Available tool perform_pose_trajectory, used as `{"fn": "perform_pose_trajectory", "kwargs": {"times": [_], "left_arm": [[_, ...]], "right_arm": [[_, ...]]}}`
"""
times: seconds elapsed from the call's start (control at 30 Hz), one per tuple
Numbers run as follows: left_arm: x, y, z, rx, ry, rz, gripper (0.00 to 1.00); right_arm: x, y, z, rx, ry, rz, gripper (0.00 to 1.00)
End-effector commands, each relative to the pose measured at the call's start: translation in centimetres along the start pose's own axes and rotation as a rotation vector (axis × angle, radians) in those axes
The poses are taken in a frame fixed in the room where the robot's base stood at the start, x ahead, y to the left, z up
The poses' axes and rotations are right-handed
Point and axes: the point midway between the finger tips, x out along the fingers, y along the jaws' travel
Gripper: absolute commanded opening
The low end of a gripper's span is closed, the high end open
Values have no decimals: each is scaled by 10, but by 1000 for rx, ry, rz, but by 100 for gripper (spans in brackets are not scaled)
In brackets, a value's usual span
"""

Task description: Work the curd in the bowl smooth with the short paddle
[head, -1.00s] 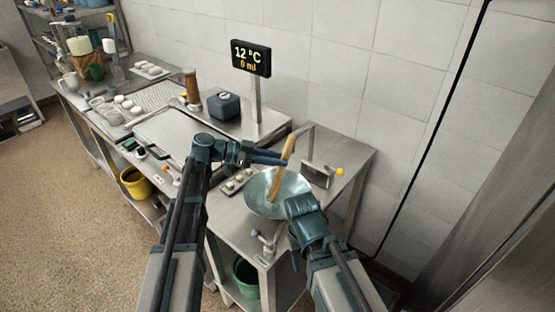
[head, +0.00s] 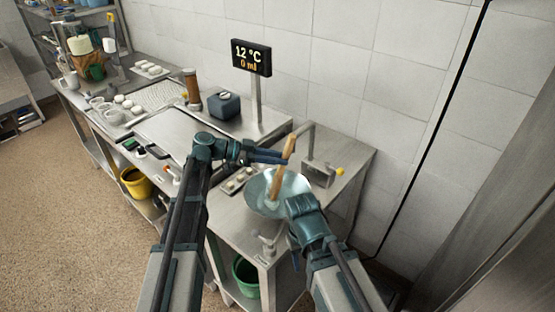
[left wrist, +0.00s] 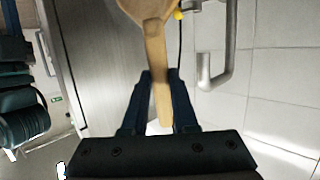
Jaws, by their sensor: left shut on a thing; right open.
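The wide metal bowl (head: 299,184) stands on the right steel table. The wooden paddle (head: 289,148) leans steeply, its lower end inside the bowl. My left gripper (head: 283,157) is shut on the paddle above the bowl. In the left wrist view, the paddle (left wrist: 155,55) runs between the fingers (left wrist: 160,105) and widens at the top edge. My right gripper (head: 296,207) is at the front right rim of the bowl, open; its fingers are mostly hidden by its own wrist.
A bent metal pipe (head: 309,140) and a small box with a yellow knob (head: 319,174) stand behind the bowl. A small tray (head: 236,181) lies left of it. A tap-like fitting (head: 268,243) is at the front edge. A display (head: 251,57) reads 12 °C, 0 ml.

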Motion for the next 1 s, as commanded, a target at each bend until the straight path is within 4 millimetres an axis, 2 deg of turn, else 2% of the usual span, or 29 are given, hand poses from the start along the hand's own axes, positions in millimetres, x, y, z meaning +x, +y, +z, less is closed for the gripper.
{"fn": "perform_pose_trajectory", "kwargs": {"times": [0.57, 1.0], "left_arm": [[-1, 17, -1, 2, -5, -1, 0], [-1, 8, 0, 1, -3, -1, 0]], "right_arm": [[-3, 0, 0, 0, 0, 0, 50], [-1, 0, 0, 0, 0, 0, 50]]}}
